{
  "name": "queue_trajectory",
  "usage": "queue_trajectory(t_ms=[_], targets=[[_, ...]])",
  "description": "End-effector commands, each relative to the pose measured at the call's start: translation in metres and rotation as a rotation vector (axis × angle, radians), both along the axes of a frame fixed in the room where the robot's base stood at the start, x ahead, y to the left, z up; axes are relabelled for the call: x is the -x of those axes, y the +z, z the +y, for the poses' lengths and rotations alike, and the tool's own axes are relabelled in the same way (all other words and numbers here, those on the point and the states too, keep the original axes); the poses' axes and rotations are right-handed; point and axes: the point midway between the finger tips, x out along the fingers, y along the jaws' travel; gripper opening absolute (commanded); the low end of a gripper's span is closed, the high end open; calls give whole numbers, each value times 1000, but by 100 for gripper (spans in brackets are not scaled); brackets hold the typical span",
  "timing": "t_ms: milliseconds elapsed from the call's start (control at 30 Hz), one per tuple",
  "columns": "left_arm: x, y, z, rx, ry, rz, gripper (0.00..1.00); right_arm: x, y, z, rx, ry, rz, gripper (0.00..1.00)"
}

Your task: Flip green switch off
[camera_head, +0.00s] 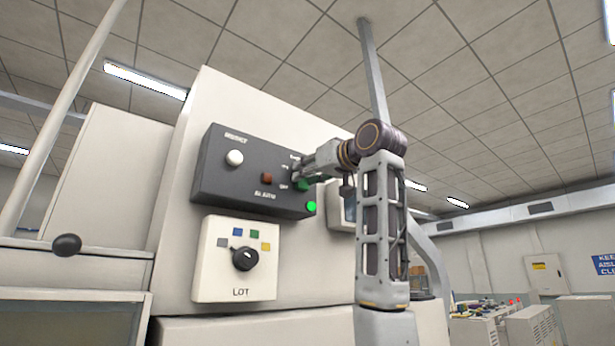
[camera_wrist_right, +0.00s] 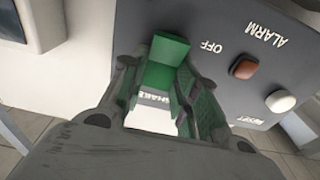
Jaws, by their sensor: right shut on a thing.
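The green switch (camera_head: 304,185) is on the right part of the dark grey control box, close to the OFF label; the gripper partly hides it. My right gripper (camera_head: 302,173) reaches it from the right and is shut on it. In the right wrist view the green switch (camera_wrist_right: 166,62) sits between the two fingers of my right gripper (camera_wrist_right: 160,85), and the OFF label lies beside it. Whether the switch is tilted to on or off is hard to tell. My left gripper is out of view.
The control box (camera_head: 215,180) also bears a white button (camera_head: 235,158), a brown-red button (camera_head: 267,178) and a lit green lamp (camera_head: 311,207). Below it is a LOT panel (camera_head: 210,285) with a black knob (camera_head: 245,258). A dark ball handle (camera_head: 66,245) is at the left.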

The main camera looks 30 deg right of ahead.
Motion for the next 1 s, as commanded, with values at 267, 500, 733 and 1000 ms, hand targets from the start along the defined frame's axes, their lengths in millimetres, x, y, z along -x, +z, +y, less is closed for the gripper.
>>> queue_trajectory(t_ms=[267,500,733,1000], targets=[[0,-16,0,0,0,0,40,1,-5,-1,-8,-1,-83,6],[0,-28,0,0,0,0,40,2,-7,-1,-13,-1,-158,6],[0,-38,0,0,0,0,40,3,-8,-1,-18,-1,-223,6],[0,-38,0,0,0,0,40,3,-7,-1,-19,-1,-239,6]])
